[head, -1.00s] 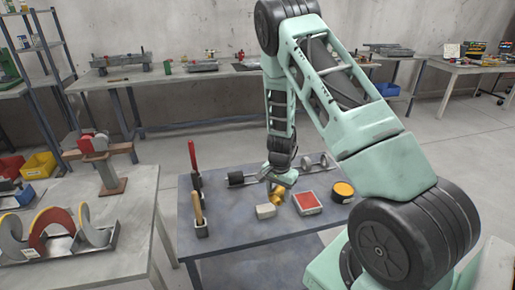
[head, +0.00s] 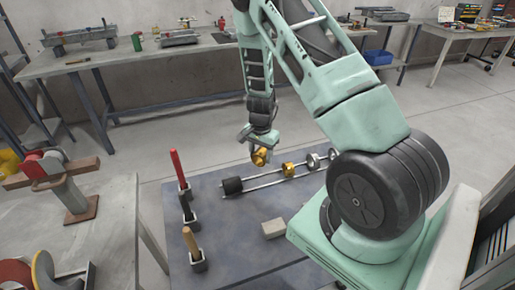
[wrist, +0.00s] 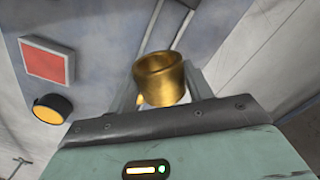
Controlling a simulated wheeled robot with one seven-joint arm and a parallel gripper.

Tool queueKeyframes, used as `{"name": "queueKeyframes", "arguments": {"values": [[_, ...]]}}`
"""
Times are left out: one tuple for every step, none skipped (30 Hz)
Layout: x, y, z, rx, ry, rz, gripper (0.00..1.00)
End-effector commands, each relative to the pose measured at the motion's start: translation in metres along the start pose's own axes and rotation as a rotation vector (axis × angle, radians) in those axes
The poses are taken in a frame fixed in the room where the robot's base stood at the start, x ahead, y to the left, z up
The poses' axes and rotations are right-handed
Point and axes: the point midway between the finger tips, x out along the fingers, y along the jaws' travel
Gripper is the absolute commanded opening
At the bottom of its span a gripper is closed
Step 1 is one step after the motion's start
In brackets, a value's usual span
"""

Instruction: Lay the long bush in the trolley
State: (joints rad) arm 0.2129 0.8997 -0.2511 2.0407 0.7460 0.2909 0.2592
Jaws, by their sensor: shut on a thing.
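My gripper (head: 258,148) is shut on a brass bush (head: 259,157), a short gold cylinder with an open end. In the wrist view the bush (wrist: 162,82) sits between the fingers, slightly tilted. In the head view my gripper holds it over the back part of the blue-grey table, near a two-rail fixture (head: 262,184). The fixture has a black end block (head: 232,187), a brass ring-shaped part (head: 288,169) and silver rings (head: 314,160). I cannot tell for certain which of its parts is the trolley.
A pale block (head: 274,228) lies in front of the rails. Tools with red and wooden handles (head: 190,243) stand upright at the left. The wrist view shows a red-topped square box (wrist: 47,62) and a yellow-topped round tin (wrist: 46,109). The table's front middle (head: 240,245) is clear.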

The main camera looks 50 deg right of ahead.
Motion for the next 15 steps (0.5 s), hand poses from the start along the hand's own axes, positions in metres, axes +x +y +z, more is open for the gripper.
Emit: {"name": "queueKeyframes", "arguments": {"values": [[0.002, 0.0, 0.0, 0.0, 0.0, 0.0, 0.28], [0.003, 0.0, 0.0, 0.0, 0.0, 0.0, 0.28], [0.005, 0.0, 0.0, 0.0, 0.0, 0.0, 0.28], [0.007, 0.0, 0.0, 0.0, 0.0, 0.0, 0.28], [0.009, 0.0, 0.0, 0.0, 0.0, 0.0, 0.28], [0.011, 0.0, 0.0, 0.0, 0.0, 0.0, 0.28], [0.014, 0.0, 0.0, 0.0, 0.0, 0.0, 0.28], [0.016, 0.0, 0.0, 0.0, 0.0, 0.0, 0.28], [0.02, 0.0, 0.0, 0.0, 0.0, 0.0, 0.28], [0.022, 0.0, 0.0, 0.0, 0.0, 0.0, 0.28], [0.025, 0.0, 0.0, 0.0, 0.001, 0.0, 0.28], [0.029, 0.0, 0.0, 0.0, 0.001, 0.0, 0.28], [0.032, 0.0, 0.0, 0.0, 0.001, 0.0, 0.28], [0.035, 0.0, 0.0, 0.0, 0.001, 0.0, 0.28], [0.038, 0.0, 0.0, 0.0, 0.001, -0.001, 0.28]]}}
